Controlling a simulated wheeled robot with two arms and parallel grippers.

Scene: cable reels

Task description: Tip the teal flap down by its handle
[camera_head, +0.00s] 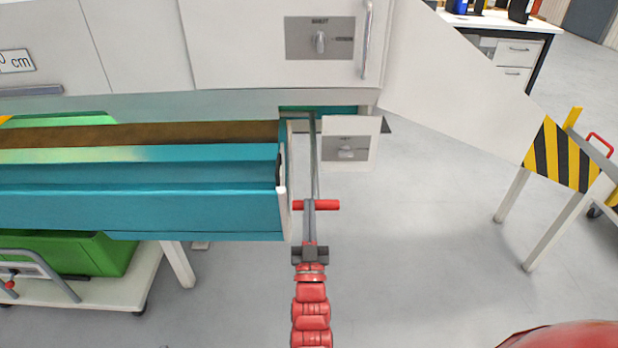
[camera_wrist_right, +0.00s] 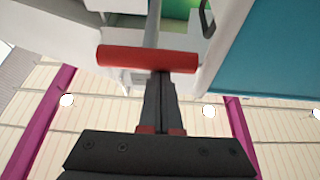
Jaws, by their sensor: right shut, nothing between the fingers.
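A long teal trough-like part (camera_head: 150,210) runs along the machine at the left; I cannot tell which teal part is the flap. A red crossbar handle (camera_head: 328,204) sits at the end of a grey rod, which runs up to a small teal part (camera_head: 340,110) under the machine. My right gripper (camera_head: 308,203) is shut and empty, its fingertips at the crossbar. In the right wrist view the red crossbar (camera_wrist_right: 125,58) lies across the tips of the closed fingers (camera_wrist_right: 161,74); I cannot tell if they touch. My left gripper is not in view.
A white panel with a knob (camera_head: 347,150) stands right of the rod. A green crate (camera_head: 85,255) on a white trolley is below the trough. A striped yellow-black stand (camera_head: 562,155) is at the right. Floor between is free.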

